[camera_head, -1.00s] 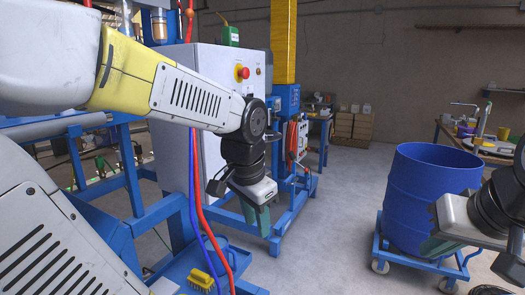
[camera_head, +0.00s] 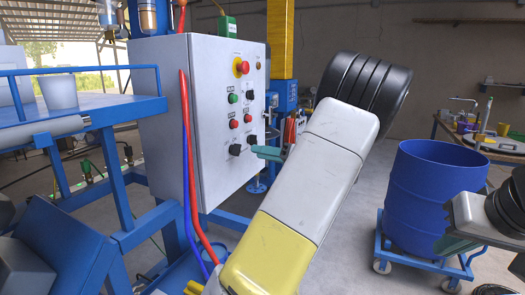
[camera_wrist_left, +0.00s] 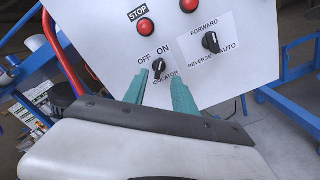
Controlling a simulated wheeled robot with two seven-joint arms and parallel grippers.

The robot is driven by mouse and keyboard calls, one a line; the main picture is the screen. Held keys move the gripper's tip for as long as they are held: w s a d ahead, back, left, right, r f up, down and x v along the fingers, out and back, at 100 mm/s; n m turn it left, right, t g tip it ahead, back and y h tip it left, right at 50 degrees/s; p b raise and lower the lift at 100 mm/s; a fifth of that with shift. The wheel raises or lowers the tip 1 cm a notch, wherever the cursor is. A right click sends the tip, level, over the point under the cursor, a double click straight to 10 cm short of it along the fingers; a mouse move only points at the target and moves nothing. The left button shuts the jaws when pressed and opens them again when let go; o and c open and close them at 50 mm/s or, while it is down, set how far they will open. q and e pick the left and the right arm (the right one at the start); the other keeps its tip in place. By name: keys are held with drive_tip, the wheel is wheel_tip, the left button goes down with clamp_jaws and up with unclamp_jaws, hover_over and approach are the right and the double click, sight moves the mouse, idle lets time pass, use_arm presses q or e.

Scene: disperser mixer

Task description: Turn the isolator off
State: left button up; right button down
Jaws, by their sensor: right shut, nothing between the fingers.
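The isolator switch (camera_wrist_left: 159,67) is a small black knob on the white panel, with OFF and ON printed above it and ISOLATOR below. Its pointer seems tilted slightly towards ON, but it is small. In the head view the isolator knob (camera_head: 235,149) is low on the cabinet face. My left gripper (camera_wrist_left: 161,80) is open, its two green fingers pointing at the panel. The knob shows between the fingertips, just beyond them; contact cannot be told. In the head view the left gripper (camera_head: 266,153) is partly hidden by my arm. My right gripper (camera_head: 452,243) is shut and empty at the right.
The forward/reverse selector (camera_wrist_left: 211,42) is right of the isolator. The red stop button (camera_wrist_left: 145,26) is above. A red emergency stop (camera_head: 241,68) tops the white cabinet (camera_head: 165,120). A blue drum (camera_head: 425,205) on a cart stands right. Red and blue hoses (camera_head: 188,190) run beside the cabinet.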

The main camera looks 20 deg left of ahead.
sight(236, 150)
use_arm(q)
drive_tip(key=a, duration=0.7)
drive_tip(key=shift+w, duration=0.2)
clamp_jaws()
